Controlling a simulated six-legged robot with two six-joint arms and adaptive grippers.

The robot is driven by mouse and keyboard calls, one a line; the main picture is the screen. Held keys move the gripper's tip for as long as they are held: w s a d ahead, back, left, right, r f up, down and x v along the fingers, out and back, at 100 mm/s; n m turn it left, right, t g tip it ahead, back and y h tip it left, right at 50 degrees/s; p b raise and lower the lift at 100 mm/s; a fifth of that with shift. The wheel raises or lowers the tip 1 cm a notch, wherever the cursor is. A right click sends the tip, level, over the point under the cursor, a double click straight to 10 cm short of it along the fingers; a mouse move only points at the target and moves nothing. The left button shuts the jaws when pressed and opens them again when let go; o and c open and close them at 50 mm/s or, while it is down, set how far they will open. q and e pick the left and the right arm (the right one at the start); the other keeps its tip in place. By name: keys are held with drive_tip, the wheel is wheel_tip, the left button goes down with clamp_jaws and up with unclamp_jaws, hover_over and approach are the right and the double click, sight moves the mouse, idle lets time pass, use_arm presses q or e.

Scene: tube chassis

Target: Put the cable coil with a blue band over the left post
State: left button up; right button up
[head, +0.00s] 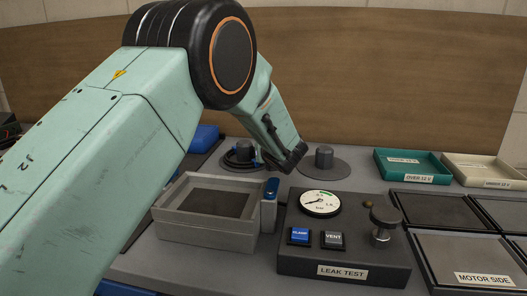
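The left post (244,148) is a short grey cylinder on a round base, standing behind the grey box. The right post (324,154) stands bare on a round grey base. My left gripper (288,158) reaches down between the two posts, just right of the coil. Whether its fingers are apart, or touch the coil, I cannot tell. My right gripper is not in view.
A grey open box (171,228) and a leak test panel (345,255) with a gauge and knob stand in front. A teal tray (428,179) and a cream tray (452,174) are at the right. A wooden board (400,70) closes the back.

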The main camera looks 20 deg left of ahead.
use_arm(q)
drive_tip(key=shift+o, duration=0.8)
drive_tip(key=shift+p+v, duration=0.55)
drive_tip(key=shift+v, duration=5)
drive_tip(key=shift+r, duration=0.1)
drive_tip(key=shift+w, duration=0.1)
